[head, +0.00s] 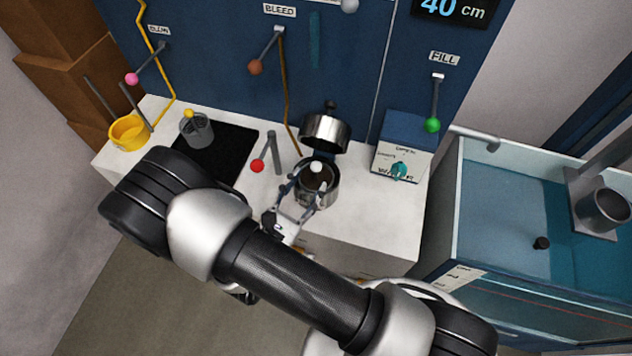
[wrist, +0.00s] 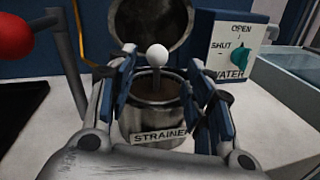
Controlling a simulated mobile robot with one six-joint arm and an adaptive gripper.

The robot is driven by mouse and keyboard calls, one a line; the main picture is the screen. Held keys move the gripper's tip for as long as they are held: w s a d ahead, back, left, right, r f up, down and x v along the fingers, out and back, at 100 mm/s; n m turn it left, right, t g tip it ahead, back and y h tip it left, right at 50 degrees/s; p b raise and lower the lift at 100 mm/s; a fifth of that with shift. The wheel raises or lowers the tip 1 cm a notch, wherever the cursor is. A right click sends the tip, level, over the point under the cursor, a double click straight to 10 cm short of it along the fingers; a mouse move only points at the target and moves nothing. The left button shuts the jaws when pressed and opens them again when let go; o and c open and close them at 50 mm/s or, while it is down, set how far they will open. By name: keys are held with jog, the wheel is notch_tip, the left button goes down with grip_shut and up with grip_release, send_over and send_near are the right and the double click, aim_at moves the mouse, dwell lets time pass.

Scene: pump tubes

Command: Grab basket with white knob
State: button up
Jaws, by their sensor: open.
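The white knob (wrist: 157,55) stands upright on a thin stem above the open strainer pot (wrist: 150,122), which is labelled STRAINER. In the head view the white knob (head: 316,167) shows over the strainer pot (head: 329,195). The basket itself is hidden inside the pot; only a brownish interior shows around the stem. My gripper (wrist: 160,80) is open, with one finger on each side of the knob and nothing visibly held. In the head view my gripper (head: 303,195) is at the pot's near left side. Whether a finger touches the pot or stem I cannot tell.
The pot's lid (head: 325,132) stands raised behind it. A red-knobbed lever (head: 257,166) is close on the left, the water valve box (head: 404,150) on the right. A grey cup with a yellow knob (head: 196,130) and a yellow cup (head: 129,133) stand farther left.

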aim_at(313, 181)
jog(key=x, duration=0.4)
jog(key=shift+w+r+b, duration=0.25)
jog(key=shift+w+b, duration=0.15)
grip_shut()
dwell(0.5)
